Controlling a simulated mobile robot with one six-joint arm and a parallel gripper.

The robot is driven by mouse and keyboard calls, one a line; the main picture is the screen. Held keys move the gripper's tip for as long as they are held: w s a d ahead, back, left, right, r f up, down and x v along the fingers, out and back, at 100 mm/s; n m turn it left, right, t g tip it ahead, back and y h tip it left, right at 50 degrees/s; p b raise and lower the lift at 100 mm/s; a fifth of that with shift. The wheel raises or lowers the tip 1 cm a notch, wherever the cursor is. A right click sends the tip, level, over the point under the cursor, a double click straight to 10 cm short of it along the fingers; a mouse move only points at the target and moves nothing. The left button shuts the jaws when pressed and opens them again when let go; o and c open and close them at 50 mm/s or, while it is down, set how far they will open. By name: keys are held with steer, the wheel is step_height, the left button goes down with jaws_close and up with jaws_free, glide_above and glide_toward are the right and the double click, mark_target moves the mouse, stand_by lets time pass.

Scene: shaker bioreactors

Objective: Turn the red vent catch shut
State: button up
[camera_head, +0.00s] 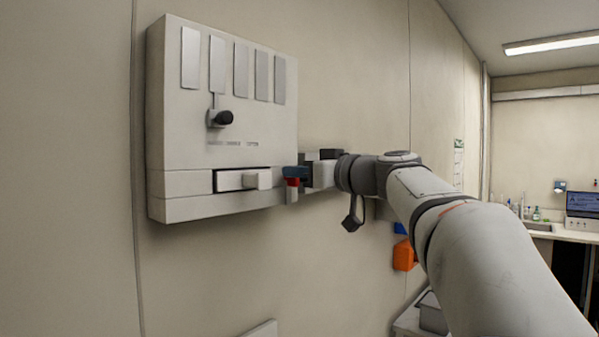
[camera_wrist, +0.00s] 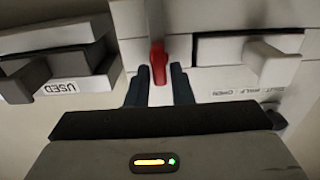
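The red vent catch (camera_head: 292,183) is at the lower right edge of the pale wall-mounted box (camera_head: 222,150). In the wrist view the red catch (camera_wrist: 158,62) points down towards my gripper, with its lower end between the two dark blue fingertips. My gripper (camera_wrist: 160,82) is open around it, one finger on each side, with a thin gap appearing beside the catch. In the head view my gripper (camera_head: 297,173) reaches the catch from the right, and its fingers hide part of it.
A white slider knob (camera_head: 262,179) sits in a dark slot beside the catch, with upside-down "SHUT HALF OPEN" lettering near it in the wrist view. A "USED" label (camera_wrist: 62,87) is at left there. A black knob (camera_head: 222,118) is higher on the box. An orange container (camera_head: 403,255) is below my arm.

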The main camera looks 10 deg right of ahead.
jaws_close()
steer(key=shift+f, duration=0.1)
steer(key=shift+w+d+f+m+b, duration=0.15)
steer(key=shift+m+b, duration=0.4)
steer(key=shift+m, duration=2.45)
steer(key=shift+w+d+f+m+b, duration=0.1)
steer(key=shift+d+f+m+b, duration=0.3)
steer(key=shift+m, duration=2.6)
steer(key=shift+w+a+f+m+b, duration=0.1)
steer(key=shift+m+b, duration=0.6)
steer(key=shift+m, duration=2.3)
steer(key=shift+o, duration=1.8)
jaws_free()
steer(key=shift+r, duration=0.1)
